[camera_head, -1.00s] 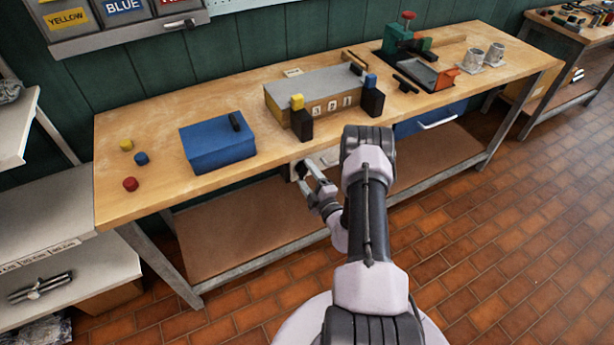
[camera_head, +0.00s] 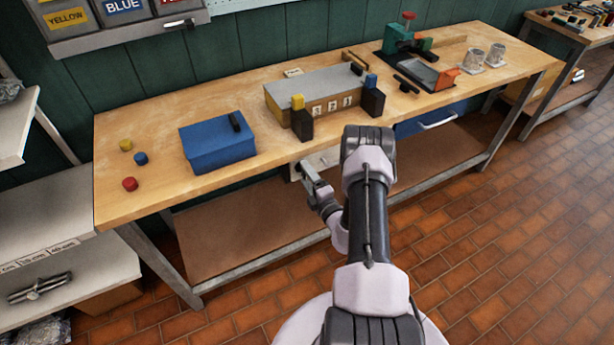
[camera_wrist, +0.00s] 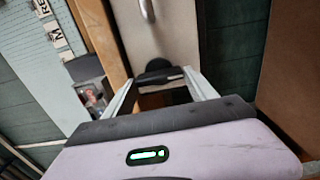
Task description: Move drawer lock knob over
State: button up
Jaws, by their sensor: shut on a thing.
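In the wrist view a dark round knob (camera_wrist: 158,64) stands on a pale grey drawer front (camera_wrist: 165,38). My gripper (camera_wrist: 160,77) is shut on this knob, with its dark fingertips partly hiding it. In the head view my gripper (camera_head: 304,169) is under the front edge of the bench, at the pale drawer front (camera_head: 328,158). My arm covers part of that front, and the knob cannot be made out there.
The wooden bench (camera_head: 235,95) overhangs my gripper. On it stand a blue box (camera_head: 215,150) and a grey-topped block with numbers (camera_head: 318,90). A blue drawer (camera_head: 440,117) is to the right. A lower shelf (camera_head: 240,235) lies below.

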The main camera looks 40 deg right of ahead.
jog(key=o, duration=1.4)
jog(key=shift+c, duration=0.2)
jog(key=p+v, duration=0.4)
jog(key=v, duration=1.3)
jog(key=shift+s+a, duration=0.15)
jog(key=shift+r, duration=0.1)
